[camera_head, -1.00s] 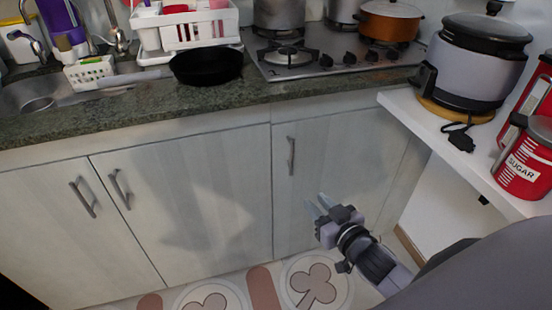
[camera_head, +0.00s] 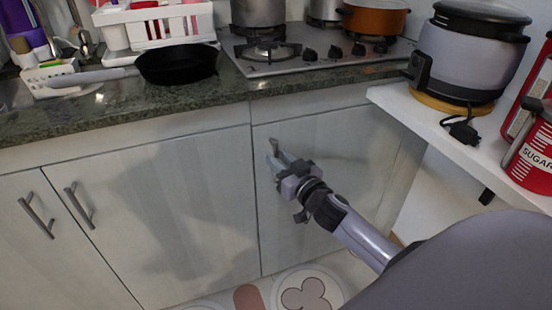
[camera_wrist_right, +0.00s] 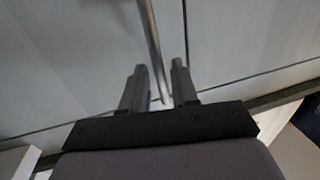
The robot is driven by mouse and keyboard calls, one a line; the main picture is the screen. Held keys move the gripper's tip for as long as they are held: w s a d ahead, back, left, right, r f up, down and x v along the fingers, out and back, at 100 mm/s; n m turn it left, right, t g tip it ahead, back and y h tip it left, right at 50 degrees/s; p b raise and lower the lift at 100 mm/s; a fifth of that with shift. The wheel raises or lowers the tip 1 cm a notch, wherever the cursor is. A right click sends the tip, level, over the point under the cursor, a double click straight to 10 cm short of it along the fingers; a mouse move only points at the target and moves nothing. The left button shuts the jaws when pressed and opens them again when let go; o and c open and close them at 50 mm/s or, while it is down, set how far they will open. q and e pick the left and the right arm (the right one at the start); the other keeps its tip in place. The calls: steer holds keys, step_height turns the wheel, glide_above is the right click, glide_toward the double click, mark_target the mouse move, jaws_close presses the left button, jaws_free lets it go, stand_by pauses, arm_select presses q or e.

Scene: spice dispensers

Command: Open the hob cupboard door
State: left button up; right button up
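The hob cupboard door (camera_head: 345,150) is a pale grey-wood panel under the hob, and it looks closed. Its metal bar handle (camera_head: 274,147) is near the door's left edge, partly hidden by my right gripper (camera_head: 277,160). In the right wrist view the handle (camera_wrist_right: 152,45) runs down between the two fingers of my right gripper (camera_wrist_right: 159,69). The fingers are apart, with gaps beside the bar, so the gripper is open around the handle. My left gripper is not in view.
Two more cupboard doors (camera_head: 165,205) with bar handles (camera_head: 78,205) are on the left. The stone counter (camera_head: 130,120) carries the hob (camera_head: 300,60) and a black pan (camera_head: 178,65). A white shelf (camera_head: 400,98) with a rice cooker (camera_head: 470,55) juts out at the right.

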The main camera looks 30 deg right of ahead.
steer(key=shift+w, duration=0.95)
jaws_close()
steer(key=shift+s, duration=0.1)
